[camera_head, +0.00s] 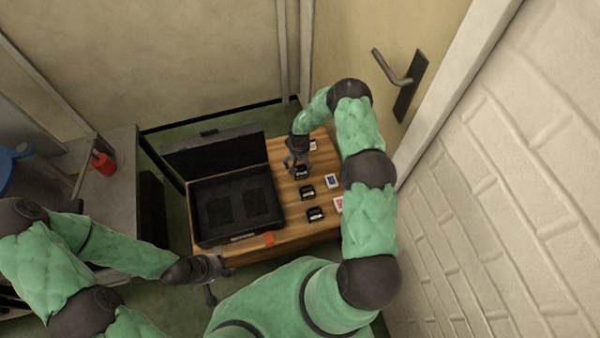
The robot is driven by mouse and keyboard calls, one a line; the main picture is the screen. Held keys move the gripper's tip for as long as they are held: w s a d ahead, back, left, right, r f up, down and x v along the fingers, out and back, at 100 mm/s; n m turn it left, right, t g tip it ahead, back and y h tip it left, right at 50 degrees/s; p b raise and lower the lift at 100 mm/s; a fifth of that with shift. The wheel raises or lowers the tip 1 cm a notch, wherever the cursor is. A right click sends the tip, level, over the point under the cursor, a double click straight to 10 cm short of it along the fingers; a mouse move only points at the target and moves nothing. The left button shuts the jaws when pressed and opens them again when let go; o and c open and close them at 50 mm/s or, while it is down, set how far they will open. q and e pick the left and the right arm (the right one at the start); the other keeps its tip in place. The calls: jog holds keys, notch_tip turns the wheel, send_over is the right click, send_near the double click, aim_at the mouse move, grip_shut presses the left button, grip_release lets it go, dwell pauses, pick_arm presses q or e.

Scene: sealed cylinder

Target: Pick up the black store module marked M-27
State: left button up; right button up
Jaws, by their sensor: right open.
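Several small black modules sit on the wooden table (278,234); one (302,173) is at the back, one (307,193) in the middle and one (316,214) nearer the front. Their markings are too small to read, so I cannot tell which is M-27. My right gripper (298,167) is open, pointing down right at the back module and partly covering it. I cannot tell whether they touch. My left gripper (210,290) hangs off the table's front left edge, away from the modules; its jaws are unclear.
An open black case (212,242) with two dark recesses fills the table's left side, lid raised behind. Small cards (333,181) lie right of the modules. An orange item (269,239) is at the front. A white brick wall (500,170) stands close on the right.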

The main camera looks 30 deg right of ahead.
aim_at(300, 168)
jog(key=f, duration=0.1)
jog(key=f+b, duration=0.1)
jog(key=f, duration=0.2)
jog(key=shift+s+d+f+b, duration=0.1)
jog(key=shift+s+b, duration=0.15)
jog(key=shift+b, duration=0.05)
jog(key=c, duration=1.4)
